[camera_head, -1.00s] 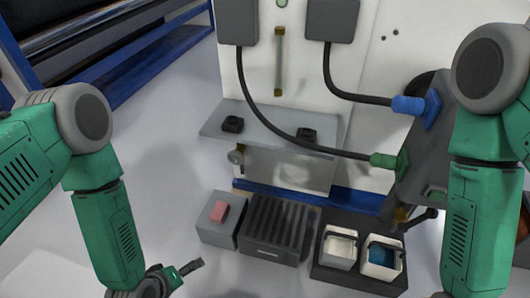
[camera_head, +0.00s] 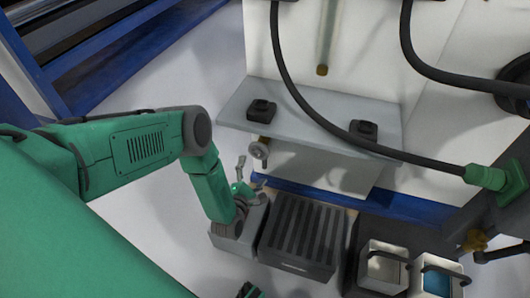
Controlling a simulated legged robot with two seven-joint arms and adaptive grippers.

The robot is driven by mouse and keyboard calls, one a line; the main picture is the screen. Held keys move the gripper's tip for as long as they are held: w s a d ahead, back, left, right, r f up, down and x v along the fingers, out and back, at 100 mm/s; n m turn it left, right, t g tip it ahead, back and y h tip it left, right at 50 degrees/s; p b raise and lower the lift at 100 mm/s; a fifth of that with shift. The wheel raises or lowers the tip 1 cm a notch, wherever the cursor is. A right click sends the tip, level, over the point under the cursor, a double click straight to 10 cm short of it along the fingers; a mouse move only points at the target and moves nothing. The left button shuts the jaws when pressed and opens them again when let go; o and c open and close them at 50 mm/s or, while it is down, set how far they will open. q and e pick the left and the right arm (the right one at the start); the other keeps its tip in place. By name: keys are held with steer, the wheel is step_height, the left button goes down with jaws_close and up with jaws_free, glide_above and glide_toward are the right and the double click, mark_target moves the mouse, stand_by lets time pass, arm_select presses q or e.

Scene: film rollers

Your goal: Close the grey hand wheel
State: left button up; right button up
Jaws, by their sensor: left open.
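The grey hand wheel (camera_head: 259,151) is a small round wheel on a brass-coloured stem. It sits below the left part of the grey shelf, on the front of the white machine. My left gripper (camera_head: 241,176) is just below and left of the wheel, with its fingers pointing up towards it. The fingers are apart and hold nothing.
The grey shelf (camera_head: 310,118) carries two black knobs and juts out above the wheel. Below stand a grey box (camera_head: 226,243), a dark ribbed box (camera_head: 300,235) and white containers (camera_head: 384,266). Black hoses hang at the right. Open floor lies left.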

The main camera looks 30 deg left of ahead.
mark_target(260, 153)
arm_select(q)
steer(key=b+x, duration=0.1)
steer(key=x, duration=0.1)
steer(key=a+x, duration=0.1)
steer(key=x, duration=0.2)
steer(key=f+b+x, duration=0.1)
steer(key=x, duration=0.2)
steer(key=shift+s+a+b, duration=0.1)
steer(key=shift+a+b, duration=0.15)
steer(key=shift+b, duration=0.05)
steer(key=shift+w+d+r, duration=0.15)
steer(key=shift+w, duration=0.2)
steer(key=shift+w+d+r, duration=0.2)
steer(key=shift+w, duration=0.05)
steer(key=shift+a, duration=0.1)
steer(key=shift+a+f, duration=0.1)
steer(key=shift+a, duration=0.1)
steer(key=c, duration=1.1)
arm_select(e)
steer(key=f, duration=0.1)
steer(key=a+f, duration=0.1)
steer(key=f, duration=0.1)
steer(key=shift+a, duration=0.1)
